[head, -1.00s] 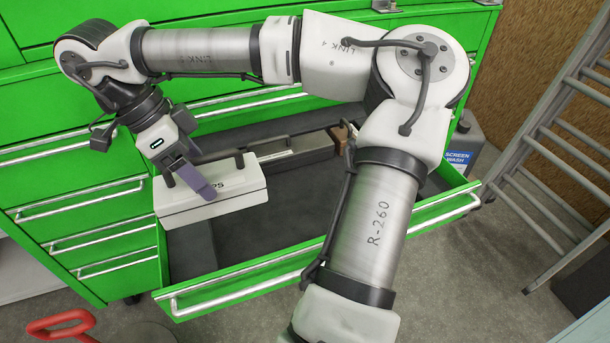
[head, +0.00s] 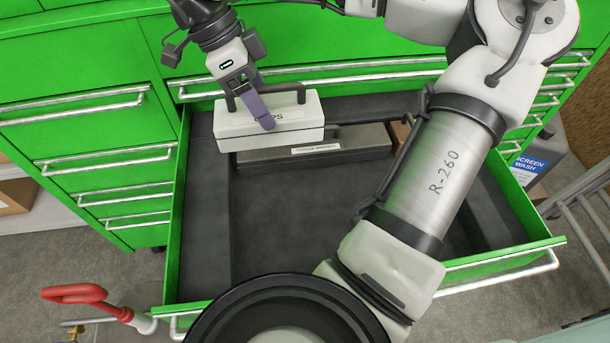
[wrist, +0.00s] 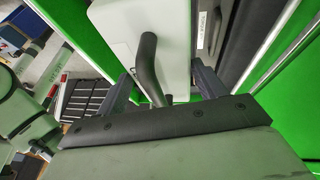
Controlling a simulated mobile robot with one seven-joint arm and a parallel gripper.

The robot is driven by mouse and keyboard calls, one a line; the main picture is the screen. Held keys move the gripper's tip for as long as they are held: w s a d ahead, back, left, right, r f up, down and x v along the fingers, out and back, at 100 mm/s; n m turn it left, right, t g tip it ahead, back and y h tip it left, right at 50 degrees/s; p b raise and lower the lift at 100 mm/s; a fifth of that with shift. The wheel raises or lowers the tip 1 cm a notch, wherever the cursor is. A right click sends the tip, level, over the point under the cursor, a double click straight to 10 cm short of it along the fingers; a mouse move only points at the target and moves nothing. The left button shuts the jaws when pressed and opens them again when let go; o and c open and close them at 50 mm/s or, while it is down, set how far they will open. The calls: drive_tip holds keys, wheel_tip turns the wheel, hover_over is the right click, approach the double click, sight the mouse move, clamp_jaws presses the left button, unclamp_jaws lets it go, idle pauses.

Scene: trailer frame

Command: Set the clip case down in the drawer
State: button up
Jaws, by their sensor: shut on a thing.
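The clip case (head: 270,122) is a white box with a dark bar handle and dark lettering on its lid. My gripper (head: 262,106) is shut on the handle, and the case hangs level from it. The case is over the back left part of the open drawer (head: 300,220), which has a dark lining. I cannot tell whether its underside touches anything. In the wrist view the white case (wrist: 150,22) and its handle show between the fingers (wrist: 165,90).
A long grey case (head: 330,145) with a white label lies along the drawer's back, beside a small brown block (head: 402,133). The drawer's middle and front look bare. A red-handled tool (head: 85,293) stands left of the drawer, a screen wash container (head: 538,158) right of it.

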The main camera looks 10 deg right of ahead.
wheel_tip(320, 180, down, 20)
drive_tip(key=p, duration=0.3)
drive_tip(key=shift+r, duration=0.15)
drive_tip(key=o, duration=0.8)
drive_tip(key=b+v, duration=0.2)
drive_tip(key=v, duration=1)
